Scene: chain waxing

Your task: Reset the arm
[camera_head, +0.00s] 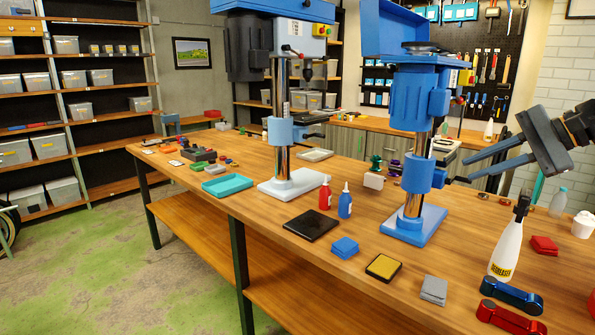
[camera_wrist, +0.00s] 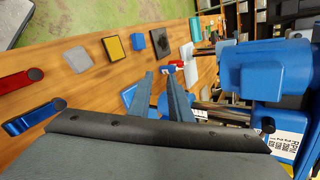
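My gripper (camera_head: 468,169) is in the air at the right of the head view, with its fingers pointing left. The drill press (camera_wrist: 262,72) fills the right of the wrist view, close beside the fingers.
A second drill press (camera_head: 280,110) stands further left.

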